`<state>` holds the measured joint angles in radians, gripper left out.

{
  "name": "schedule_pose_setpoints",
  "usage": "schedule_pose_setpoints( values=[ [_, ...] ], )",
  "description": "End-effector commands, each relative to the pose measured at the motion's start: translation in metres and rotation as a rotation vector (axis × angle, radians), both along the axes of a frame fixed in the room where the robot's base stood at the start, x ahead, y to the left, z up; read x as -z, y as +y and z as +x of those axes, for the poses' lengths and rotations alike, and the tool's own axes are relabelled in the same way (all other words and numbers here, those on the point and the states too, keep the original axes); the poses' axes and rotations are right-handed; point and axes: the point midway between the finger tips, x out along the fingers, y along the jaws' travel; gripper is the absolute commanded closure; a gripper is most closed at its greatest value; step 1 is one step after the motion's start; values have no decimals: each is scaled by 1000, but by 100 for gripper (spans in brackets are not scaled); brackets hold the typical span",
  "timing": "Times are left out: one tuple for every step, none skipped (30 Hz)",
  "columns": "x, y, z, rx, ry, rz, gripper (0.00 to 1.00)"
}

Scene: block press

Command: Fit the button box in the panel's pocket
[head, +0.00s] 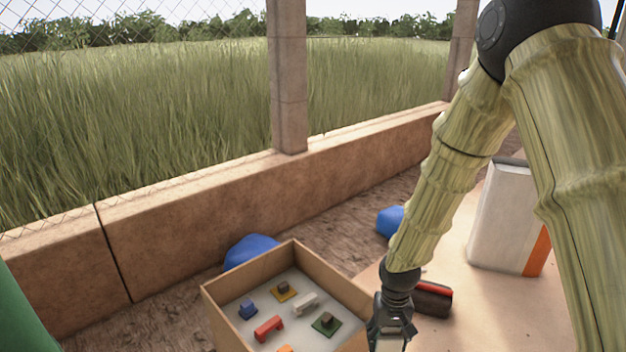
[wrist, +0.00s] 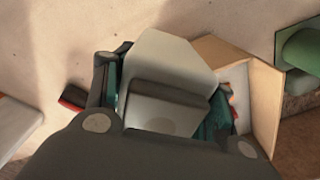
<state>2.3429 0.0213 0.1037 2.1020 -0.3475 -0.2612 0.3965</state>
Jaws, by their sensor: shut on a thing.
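My gripper (head: 390,328) hangs at the bottom edge of the head view, just right of the open wooden box. In the wrist view my gripper (wrist: 163,105) is shut on a pale grey, angular thing with a dark band across it, which seems to be the button box (wrist: 168,60). Its near part is hidden by the gripper body.
The open wooden box (head: 228,320) holds several small coloured blocks on a pale floor. A white-and-orange case (head: 503,215) stands farther right. Blue things (head: 250,249) lie behind the box, before a low wall (head: 180,225).

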Motion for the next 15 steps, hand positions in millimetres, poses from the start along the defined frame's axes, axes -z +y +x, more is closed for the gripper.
schedule_pose_setpoints(
  values=[
    [-14, 0, -1, 0, 1, -1, 82],
    [-17, 0, -1, 0, 1, -1, 82],
    [-21, 0, -2, -1, 0, -1, 82],
    [-24, 0, -2, -1, 0, 0, 82],
    [-27, 0, -3, -1, -1, 0, 82],
    [-31, 0, -3, -1, -1, 0, 82],
    [-33, 0, -4, -1, 0, 0, 82],
    [-36, 0, -4, -1, 0, 0, 82],
    [-40, 0, -5, -1, 1, 0, 82],
    [-43, 0, -6, -1, 1, 0, 82],
    [-46, 0, -6, -1, 0, 0, 82],
    [-50, 0, -6, -1, -1, 0, 82],
    [-53, 0, -7, -1, -1, 0, 82],
    [-56, 0, -7, -1, -1, 0, 82],
    [-60, 0, -8, -1, -1, 0, 82]
  ],
)
